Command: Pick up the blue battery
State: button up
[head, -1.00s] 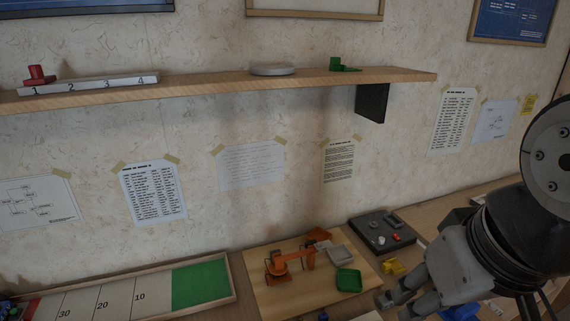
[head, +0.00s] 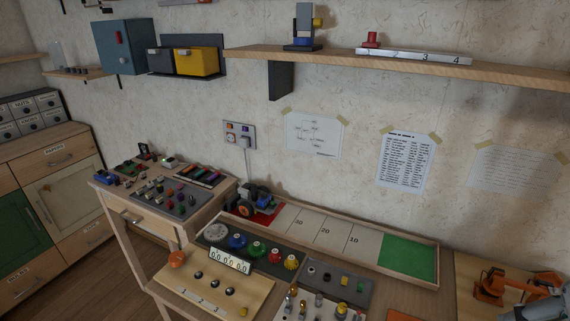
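I cannot pick out the blue battery with certainty. A small blue object (head: 108,179) lies at the left end of the left wooden table (head: 150,217), too small to identify. A grey part at the bottom right corner looks like the end of my gripper (head: 543,304). It is cut off by the frame edge, near an orange toy arm (head: 492,288), far to the right of the left table. Whether it is open or shut does not show.
A dark board of small colored parts (head: 178,197) and a row of colored blocks (head: 200,176) lie on the left table. A numbered track (head: 325,232), a board of colored knobs (head: 215,232) and a counter (head: 229,261) fill the bench. A shelf (head: 340,55) runs above.

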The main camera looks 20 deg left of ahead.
aim_at(265, 198)
jog(key=u, duration=0.9)
jog(key=j+z, duration=0.15)
jog(key=z, duration=0.25)
jog(key=j+z, duration=0.15)
jog(key=z, duration=0.2)
jog(key=j+z, duration=0.2)
jog(key=z, duration=0.2)
jog(key=j+z, duration=0.2)
jog(key=j, duration=0.4)
jog(key=k+j+z, duration=0.2)
jog(key=j, duration=0.4)
jog(key=j+z, duration=0.15)
jog(key=j, duration=0.45)
jog(key=i+j, duration=0.2)
jog(key=j, duration=0.1)
